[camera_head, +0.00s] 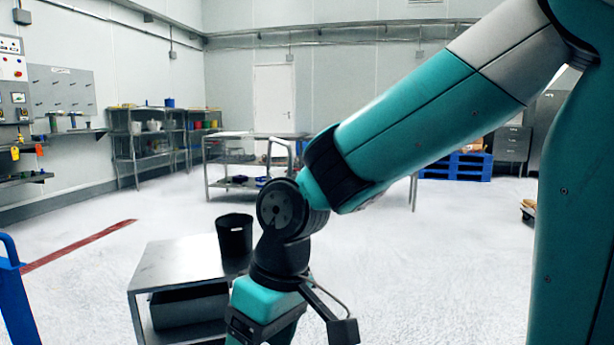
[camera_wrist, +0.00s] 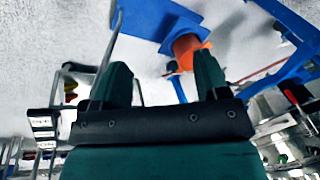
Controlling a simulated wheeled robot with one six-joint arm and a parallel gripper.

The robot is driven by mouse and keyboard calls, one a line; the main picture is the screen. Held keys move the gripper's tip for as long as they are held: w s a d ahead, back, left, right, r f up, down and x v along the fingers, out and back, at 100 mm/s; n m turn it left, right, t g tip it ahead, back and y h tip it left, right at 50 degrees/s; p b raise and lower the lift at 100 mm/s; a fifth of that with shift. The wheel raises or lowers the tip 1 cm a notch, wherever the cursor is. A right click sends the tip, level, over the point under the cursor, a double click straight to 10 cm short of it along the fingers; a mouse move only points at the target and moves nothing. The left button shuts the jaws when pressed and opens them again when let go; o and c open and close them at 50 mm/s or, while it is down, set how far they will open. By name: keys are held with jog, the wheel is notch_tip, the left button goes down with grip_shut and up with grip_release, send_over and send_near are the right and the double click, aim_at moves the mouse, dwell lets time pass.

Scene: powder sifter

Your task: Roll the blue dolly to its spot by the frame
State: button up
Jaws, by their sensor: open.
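Blue tubular metalwork (camera_head: 14,295) with a looped top stands at the left edge of the head view, cut off by the picture; I cannot tell if it is the dolly or the frame. In the wrist view, a flat blue plate (camera_wrist: 155,18) lies at the top, with an orange cylinder (camera_wrist: 187,50) by its edge. Blue bars (camera_wrist: 290,65) cross the right side of that view.
A low metal cart (camera_head: 180,262) with a black bin (camera_head: 234,236) on it stands just left of my arm. A worktable (camera_head: 240,160) and shelves (camera_head: 145,135) stand farther back. A blue pallet (camera_head: 457,167) is at the back right. Pale floor lies open around a red line (camera_head: 80,246).

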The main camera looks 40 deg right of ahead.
jog(key=w+d+r+m+h+p, duration=0.2)
jog(key=w+d+r+m+p, duration=0.3)
jog(key=d+p, duration=0.35)
jog(key=w+d+r+m+h+p, duration=0.1)
jog(key=w+d+r+m+p, duration=0.2)
jog(key=w+d+r+p, duration=0.35)
jog(key=shift+g, duration=0.3)
jog(key=f, duration=0.6)
jog(key=d+f+b, duration=0.1)
jog(key=f, duration=0.5)
jog(key=d+f+b, duration=0.1)
jog(key=f, duration=0.5)
jog(key=shift+w+d+f, duration=0.1)
jog(key=shift+w+f, duration=0.2)
grip_shut()
jog(key=w+a+p, duration=0.1)
jog(key=w+a, duration=0.2)
jog(key=a, duration=0.6)
jog(key=w+a+p, duration=0.1)
jog(key=w+a, duration=0.2)
jog(key=a, duration=0.6)
jog(key=shift+w+a, duration=0.4)
